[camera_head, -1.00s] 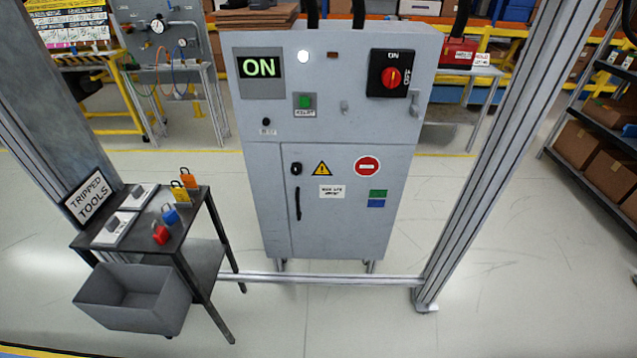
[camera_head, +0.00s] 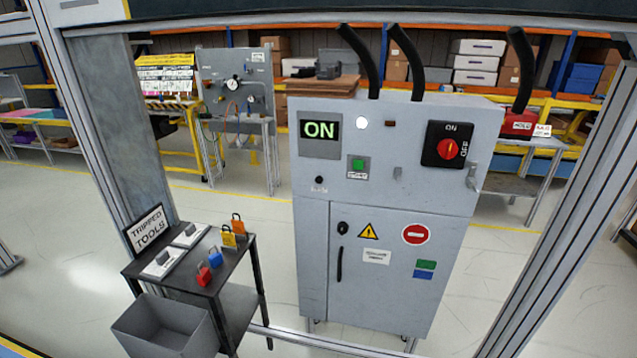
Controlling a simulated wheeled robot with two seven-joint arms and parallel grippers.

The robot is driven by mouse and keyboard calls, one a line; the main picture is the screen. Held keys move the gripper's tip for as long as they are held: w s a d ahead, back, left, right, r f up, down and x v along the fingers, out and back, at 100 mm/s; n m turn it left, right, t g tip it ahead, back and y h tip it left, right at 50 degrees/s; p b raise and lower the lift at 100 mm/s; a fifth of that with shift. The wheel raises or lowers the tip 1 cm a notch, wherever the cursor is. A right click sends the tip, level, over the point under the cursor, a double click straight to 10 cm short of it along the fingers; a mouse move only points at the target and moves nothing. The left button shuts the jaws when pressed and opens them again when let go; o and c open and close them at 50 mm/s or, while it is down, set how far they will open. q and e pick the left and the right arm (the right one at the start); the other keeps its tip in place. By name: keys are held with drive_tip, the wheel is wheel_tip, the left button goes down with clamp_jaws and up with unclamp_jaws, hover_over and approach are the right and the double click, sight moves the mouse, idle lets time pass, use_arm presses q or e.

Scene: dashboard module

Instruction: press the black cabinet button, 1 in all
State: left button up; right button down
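The grey cabinet (camera_head: 384,260) stands upright in the middle of the head view. A small round black button (camera_head: 319,180) sits on its upper left front, below the display (camera_head: 320,130) that reads ON in green. A white lamp (camera_head: 362,122) is lit near the top. Neither of my grippers is in view.
A dark side table (camera_head: 180,280) with padlocks, a TRIPPED TOOLS sign (camera_head: 147,231) and a grey bin (camera_head: 165,328) stands left of the cabinet. Metal frame posts (camera_head: 565,230) rise at both sides. The floor between me and the cabinet looks clear.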

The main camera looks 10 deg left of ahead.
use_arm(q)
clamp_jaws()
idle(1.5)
